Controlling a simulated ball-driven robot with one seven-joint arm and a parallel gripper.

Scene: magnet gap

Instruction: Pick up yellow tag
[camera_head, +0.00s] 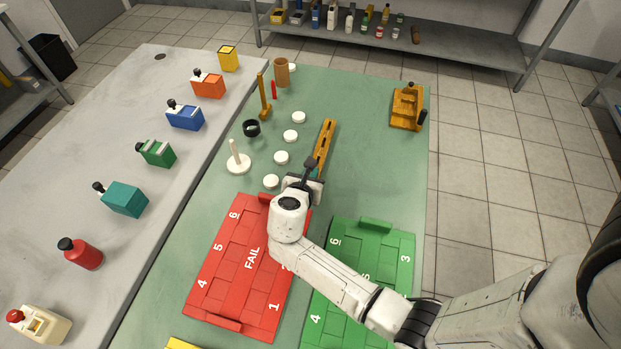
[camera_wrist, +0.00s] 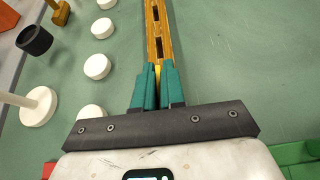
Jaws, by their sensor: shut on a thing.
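My gripper (camera_head: 319,165) reaches low over the green table, at the near end of a long slotted wooden rail (camera_head: 326,138). In the wrist view the two teal fingers of my gripper (camera_wrist: 159,70) are close together around a narrow strip of yellow, the yellow tag (camera_wrist: 158,77). Only this sliver shows; the fingers hide the rest. The slotted rail (camera_wrist: 155,30) runs straight away from the fingertips. I cannot tell whether the tag still touches the rail. In the head view the tag is not clearly distinguishable.
A red FAIL board (camera_head: 240,262) and a green board (camera_head: 372,248) lie nearer. A wooden device (camera_head: 407,107) stands far right. Table right of the rail is clear.

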